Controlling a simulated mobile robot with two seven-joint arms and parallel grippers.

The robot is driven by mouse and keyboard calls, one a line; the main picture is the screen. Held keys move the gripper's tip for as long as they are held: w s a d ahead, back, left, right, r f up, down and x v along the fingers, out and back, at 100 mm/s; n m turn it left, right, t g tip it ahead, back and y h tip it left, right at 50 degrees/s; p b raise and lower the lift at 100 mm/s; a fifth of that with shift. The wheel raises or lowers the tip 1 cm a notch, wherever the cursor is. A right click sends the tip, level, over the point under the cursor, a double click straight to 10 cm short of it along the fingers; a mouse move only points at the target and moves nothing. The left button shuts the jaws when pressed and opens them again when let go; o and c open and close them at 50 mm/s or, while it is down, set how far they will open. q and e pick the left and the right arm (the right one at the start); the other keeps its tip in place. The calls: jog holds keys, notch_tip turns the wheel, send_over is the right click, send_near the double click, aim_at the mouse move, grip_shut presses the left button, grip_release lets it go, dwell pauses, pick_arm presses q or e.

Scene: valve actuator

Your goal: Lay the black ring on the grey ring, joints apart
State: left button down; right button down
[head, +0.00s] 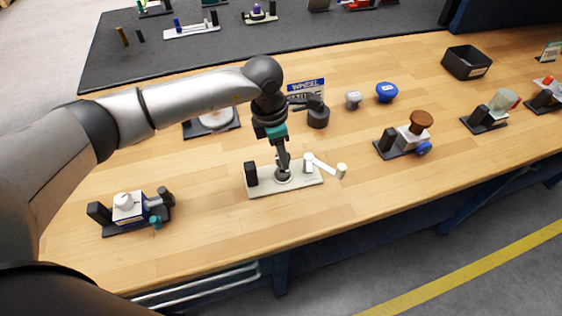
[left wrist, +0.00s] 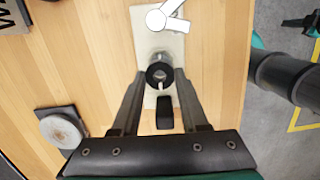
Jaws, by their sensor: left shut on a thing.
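My left gripper (head: 284,167) points down over a pale fixture plate (head: 309,182) on the bench. In the left wrist view, the fingers (left wrist: 161,74) are shut on the black ring (left wrist: 152,74), one on each side. The black ring is at a round grey metal seat on the plate, with a light centre showing through its hole. The grey ring is mostly hidden under it; I cannot tell whether the two touch or where their joints lie. My right gripper is not in view.
A black block (head: 251,174) stands at the plate's left end, and a white lever (head: 323,163) at its right. A blue-and-white unit (head: 128,209) is at left, a brown-topped unit (head: 420,120) at right. A black bin (head: 467,62) sits far right. Bench in front is clear.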

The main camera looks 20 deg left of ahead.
aim_at(281, 172)
pick_arm(q)
jog(key=shift+f, duration=2.1)
jog(key=shift+f+b, duration=0.15)
jog(key=shift+b, duration=0.15)
jog(key=shift+c, duration=2.1)
grip_release()
notch_tip(281, 172, up, 12)
jog(key=s+a, duration=0.1)
jog(key=shift+a, duration=0.25)
